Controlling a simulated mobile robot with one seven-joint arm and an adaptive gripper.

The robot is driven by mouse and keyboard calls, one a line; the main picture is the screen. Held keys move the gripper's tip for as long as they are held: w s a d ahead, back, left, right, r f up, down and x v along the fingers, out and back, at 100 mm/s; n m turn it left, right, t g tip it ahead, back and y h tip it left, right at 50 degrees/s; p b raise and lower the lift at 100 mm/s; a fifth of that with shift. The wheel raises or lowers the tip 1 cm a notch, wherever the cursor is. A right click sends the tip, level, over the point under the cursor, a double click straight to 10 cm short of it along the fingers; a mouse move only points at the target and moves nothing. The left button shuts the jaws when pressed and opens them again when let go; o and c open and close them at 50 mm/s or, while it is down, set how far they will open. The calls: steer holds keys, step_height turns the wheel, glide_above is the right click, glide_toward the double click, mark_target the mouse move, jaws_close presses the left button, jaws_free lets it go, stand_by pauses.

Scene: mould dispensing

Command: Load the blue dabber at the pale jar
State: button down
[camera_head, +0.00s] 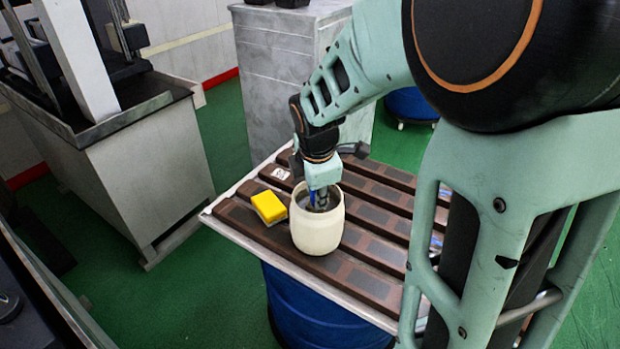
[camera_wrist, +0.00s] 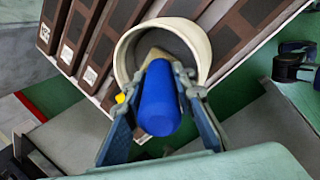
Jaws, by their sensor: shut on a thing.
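The pale jar (camera_head: 318,232) stands upright on a slatted brown board near its front left edge. In the wrist view the jar's rim (camera_wrist: 124,55) shows as a cream ring around a grey inside. My gripper (camera_head: 322,200) points down at the jar's mouth, with its fingertips at or inside the opening. It is shut on the blue dabber (camera_wrist: 158,100), whose handle lies between the two fingers in the wrist view. The dabber's pale tip (camera_wrist: 155,55) is directed into the jar. Whether it touches the contents is hidden.
A yellow sponge (camera_head: 268,206) lies on the board just left of the jar. The slatted board (camera_head: 374,215) rests on a blue drum (camera_head: 310,310). A grey cabinet (camera_head: 275,85) stands behind, and a grey machine base (camera_head: 150,160) stands at left.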

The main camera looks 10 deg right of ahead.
step_height(320, 180, up, 7)
steer(key=p, duration=0.6)
steer(key=shift+p, duration=0.3)
stand_by(0.6)
